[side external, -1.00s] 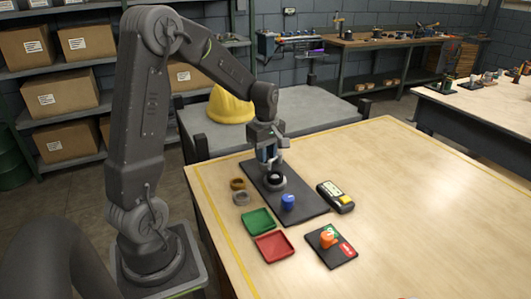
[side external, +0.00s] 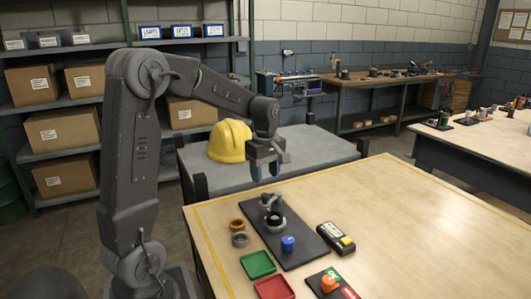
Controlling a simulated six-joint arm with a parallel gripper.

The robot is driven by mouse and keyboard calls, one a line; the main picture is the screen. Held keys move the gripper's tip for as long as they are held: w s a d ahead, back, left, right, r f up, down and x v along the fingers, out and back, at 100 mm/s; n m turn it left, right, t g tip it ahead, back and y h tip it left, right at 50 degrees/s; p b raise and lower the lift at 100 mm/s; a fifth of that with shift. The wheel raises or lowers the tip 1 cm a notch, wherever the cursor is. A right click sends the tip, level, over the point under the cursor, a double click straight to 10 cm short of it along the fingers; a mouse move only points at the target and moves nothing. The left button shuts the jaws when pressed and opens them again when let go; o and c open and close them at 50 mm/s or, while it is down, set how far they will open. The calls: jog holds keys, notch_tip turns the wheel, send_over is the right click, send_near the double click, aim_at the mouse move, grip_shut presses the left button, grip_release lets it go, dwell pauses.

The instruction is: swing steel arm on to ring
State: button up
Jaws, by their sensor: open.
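My gripper (side external: 265,173) is open and empty, fingers pointing down, above the back end of the black base plate (side external: 306,251). Below it, apart from the fingers, a small grey steel arm (side external: 268,200) sits on the plate's back part. A dark ring (side external: 276,220) is on the plate just in front of the steel arm. The steel arm appears raised at the ring's back edge; it is too small to tell whether it touches the ring. A blue knob (side external: 288,243) stands on the plate in front of the ring.
A brass ring (side external: 236,224) and a grey ring (side external: 240,239) lie left of the plate. A green tray (side external: 258,264) and a red tray (side external: 274,287) are in front of them. A yellow-and-black meter (side external: 337,237) lies right. An orange part (side external: 329,283) is at the front. The right tabletop is clear.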

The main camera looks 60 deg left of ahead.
aim_at(266, 195)
notch_tip(266, 195, up, 7)
dwell(0.3)
jog(key=s+d+m+t, duration=0.2)
jog(key=s+d+m, duration=0.5)
jog(key=d+m, duration=0.3)
jog(key=s+d+f+m+t, duration=0.1)
jog(key=s+d+m+t, duration=0.2)
jog(key=s+d+m, duration=0.4)
jog(key=d+m, duration=0.3)
jog(key=shift+s+d+t, duration=0.15)
jog(key=shift+d+t, duration=0.15)
jog(key=shift+d, duration=0.05)
jog(key=shift+f, duration=0.1)
dwell(1.5)
